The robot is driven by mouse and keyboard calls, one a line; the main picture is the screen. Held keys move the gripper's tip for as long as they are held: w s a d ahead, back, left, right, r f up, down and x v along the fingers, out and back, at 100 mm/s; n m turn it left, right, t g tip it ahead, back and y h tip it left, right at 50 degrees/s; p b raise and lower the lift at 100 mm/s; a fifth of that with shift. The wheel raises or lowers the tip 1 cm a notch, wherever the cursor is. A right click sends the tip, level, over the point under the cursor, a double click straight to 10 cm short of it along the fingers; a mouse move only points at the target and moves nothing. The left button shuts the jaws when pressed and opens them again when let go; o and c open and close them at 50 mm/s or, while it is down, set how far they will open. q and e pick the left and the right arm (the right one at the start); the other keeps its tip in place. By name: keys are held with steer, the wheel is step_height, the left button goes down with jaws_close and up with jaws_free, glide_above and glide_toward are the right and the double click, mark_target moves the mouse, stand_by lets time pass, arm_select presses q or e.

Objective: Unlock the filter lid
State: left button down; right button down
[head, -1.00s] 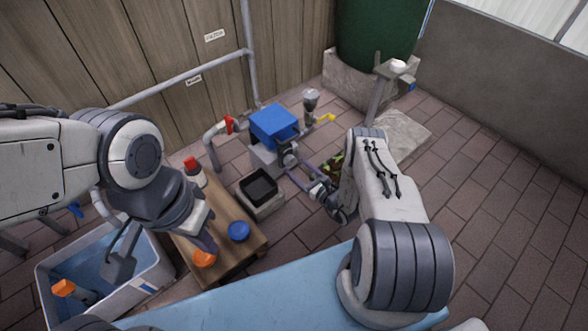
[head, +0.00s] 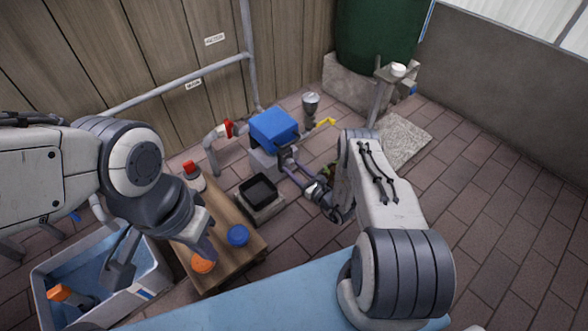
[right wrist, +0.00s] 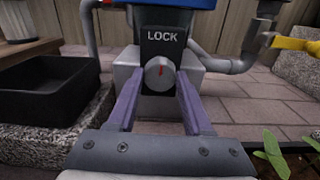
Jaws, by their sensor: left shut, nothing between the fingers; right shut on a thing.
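The filter box has a blue lid (head: 274,127) and stands on a pale block by the wall. Its dark front plate reads LOCK (right wrist: 162,37), with a round grey knob (right wrist: 158,74) below it. A red mark on the knob points roughly straight up. My right gripper (head: 289,163) reaches the front of the box. In the right wrist view its two purple fingers (right wrist: 158,85) are on either side of the knob and shut on it. My left gripper (head: 208,252) is shut and empty above the wooden bench, near an orange object (head: 203,264).
The wooden bench (head: 222,212) holds a blue round lid (head: 238,235) and a red-capped bottle (head: 193,174). A black tray (head: 259,189) sits on a stone block beside the filter. A tub (head: 150,277) is at lower left; a yellow-handled valve (head: 326,122) is right of the filter.

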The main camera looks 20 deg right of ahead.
steer(key=m, duration=0.8)
steer(key=shift+m, duration=0.3)
steer(key=m, duration=0.4)
steer(key=shift+f, duration=0.1)
steer(key=m, duration=0.5)
steer(key=shift+s, duration=0.1)
stand_by(0.4)
steer(key=shift+c, duration=1.5)
jaws_free()
